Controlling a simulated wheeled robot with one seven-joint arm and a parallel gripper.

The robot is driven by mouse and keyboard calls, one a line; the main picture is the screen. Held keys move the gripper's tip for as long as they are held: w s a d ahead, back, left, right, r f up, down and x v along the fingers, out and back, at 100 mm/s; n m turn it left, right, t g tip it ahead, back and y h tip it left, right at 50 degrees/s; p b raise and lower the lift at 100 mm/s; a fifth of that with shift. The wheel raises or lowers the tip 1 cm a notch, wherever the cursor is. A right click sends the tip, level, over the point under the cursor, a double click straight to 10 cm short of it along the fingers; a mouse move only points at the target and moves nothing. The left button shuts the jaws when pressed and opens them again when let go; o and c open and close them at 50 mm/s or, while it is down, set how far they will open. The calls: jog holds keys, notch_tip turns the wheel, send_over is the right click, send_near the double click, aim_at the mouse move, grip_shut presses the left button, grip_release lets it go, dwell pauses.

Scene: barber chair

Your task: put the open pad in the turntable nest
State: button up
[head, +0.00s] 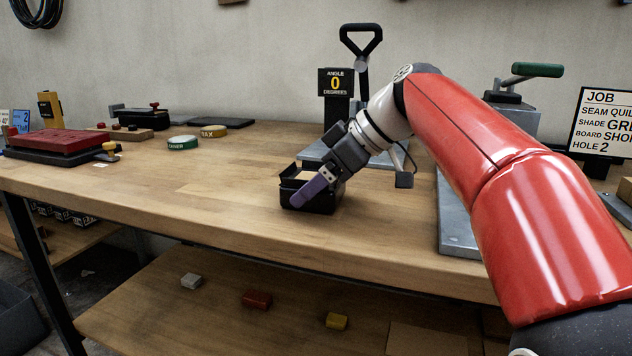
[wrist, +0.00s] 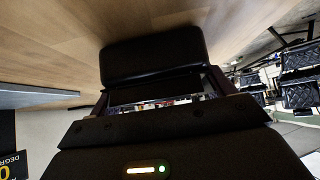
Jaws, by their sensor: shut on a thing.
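A black box-like thing, which looks like the open pad (head: 322,202), is at my gripper near the middle of the bench in the head view. Its top shows a pale, wood-coloured patch. My gripper (head: 310,190) reaches down to it from the upper right, with a purple finger along its near side. In the wrist view a black, rounded, padded body (wrist: 150,55) lies just beyond my gripper (wrist: 155,92), which is shut on it. I cannot tell whether it touches the bench. The turntable nest is not clearly identifiable; a grey metal base (head: 312,154) lies behind, partly hidden by my arm.
An angle sign reading 0 (head: 335,82) and a black-handled lever (head: 361,55) stand behind my gripper. A job board (head: 603,122) stands at the right. The front left bench top is clear.

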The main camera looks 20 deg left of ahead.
jog(key=shift+f, duration=0.15)
jog(key=o, duration=1.1)
